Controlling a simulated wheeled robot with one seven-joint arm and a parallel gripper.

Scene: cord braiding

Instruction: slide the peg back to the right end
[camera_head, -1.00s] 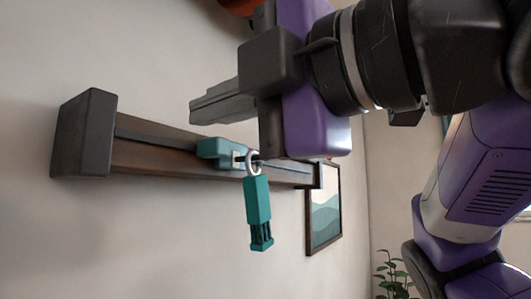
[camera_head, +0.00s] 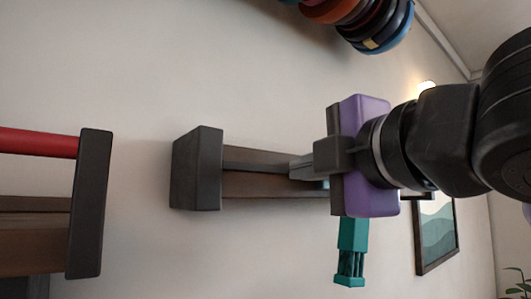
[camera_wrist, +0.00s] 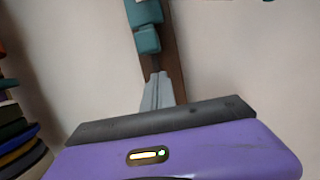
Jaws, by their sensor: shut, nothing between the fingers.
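A brown wooden rail (camera_head: 262,186) with a dark end block (camera_head: 196,168) runs along the wall. Its right part is hidden behind my gripper in the head view. My gripper (camera_head: 298,168) is shut and empty, its fingers lying in front of the rail and pointing left. The peg itself is mostly hidden there; the teal cord tag (camera_head: 351,248) hangs below my gripper. In the wrist view, teal pieces of the peg (camera_wrist: 147,40) sit on the rail just beyond my closed fingertips (camera_wrist: 158,78). I cannot tell whether they touch.
Another wall rack with a red bar (camera_head: 38,142) and dark end plate (camera_head: 90,205) stands at the left. Several coloured coils (camera_head: 360,20) hang at the top. A framed picture (camera_head: 437,235) hangs at the right. The wall between the racks is clear.

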